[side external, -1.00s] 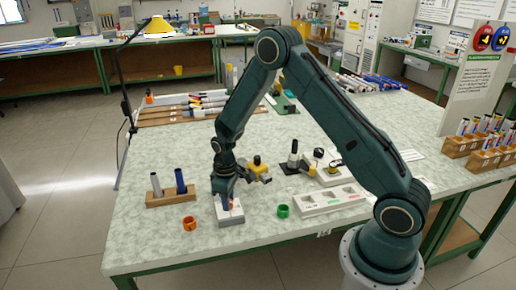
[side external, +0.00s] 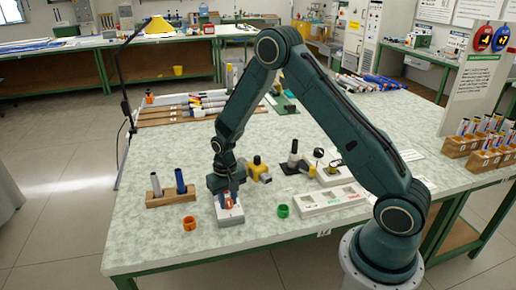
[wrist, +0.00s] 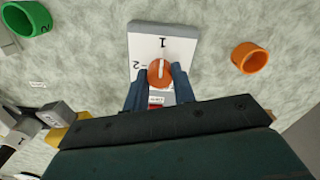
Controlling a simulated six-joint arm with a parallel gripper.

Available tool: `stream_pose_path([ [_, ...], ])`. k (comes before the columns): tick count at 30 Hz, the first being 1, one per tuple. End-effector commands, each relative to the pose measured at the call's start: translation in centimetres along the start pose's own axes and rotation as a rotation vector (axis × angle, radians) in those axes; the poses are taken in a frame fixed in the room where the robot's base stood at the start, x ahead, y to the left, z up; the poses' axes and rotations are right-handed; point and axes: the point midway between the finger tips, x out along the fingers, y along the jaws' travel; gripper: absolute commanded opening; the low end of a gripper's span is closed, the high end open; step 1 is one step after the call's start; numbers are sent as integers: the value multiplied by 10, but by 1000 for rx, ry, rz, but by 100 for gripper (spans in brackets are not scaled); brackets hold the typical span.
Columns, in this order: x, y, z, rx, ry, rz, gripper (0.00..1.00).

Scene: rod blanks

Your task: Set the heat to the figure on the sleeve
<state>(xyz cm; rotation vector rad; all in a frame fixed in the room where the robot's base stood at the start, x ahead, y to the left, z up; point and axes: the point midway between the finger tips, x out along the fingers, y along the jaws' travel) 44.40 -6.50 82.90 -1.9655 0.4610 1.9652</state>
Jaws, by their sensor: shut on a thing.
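The heat control is a pale box (side external: 230,217) near the table's front edge, with an orange knob (wrist: 160,72) on top. In the wrist view, the knob's pale pointer line runs toward the figure 1 on the box; a 2 is at its left. My gripper (wrist: 161,78) is shut on the knob, one blue finger on each side. An orange sleeve (side external: 189,223) stands left of the box and a green sleeve (side external: 283,211) right of it. In the wrist view the green sleeve (wrist: 27,18) bears a dark figure; a mark on the orange sleeve (wrist: 250,57) is unclear.
A wooden block (side external: 171,199) holding a grey rod and a blue rod stands left. A yellow device (side external: 257,169), dark stands and a white slotted tray (side external: 332,199) lie right of my gripper. Racks of rods (side external: 476,145) stand at the far right.

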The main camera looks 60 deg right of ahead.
Motion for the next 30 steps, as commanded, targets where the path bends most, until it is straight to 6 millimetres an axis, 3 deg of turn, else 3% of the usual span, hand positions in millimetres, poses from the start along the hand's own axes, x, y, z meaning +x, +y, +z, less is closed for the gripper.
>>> stream_pose_path([
  [13,-1,0,0,12,-2,0,3],
  [14,-1,0,0,12,-2,0,32],
  [16,0,0,0,12,-2,0,46],
  [30,-4,0,0,11,0,0,48],
])
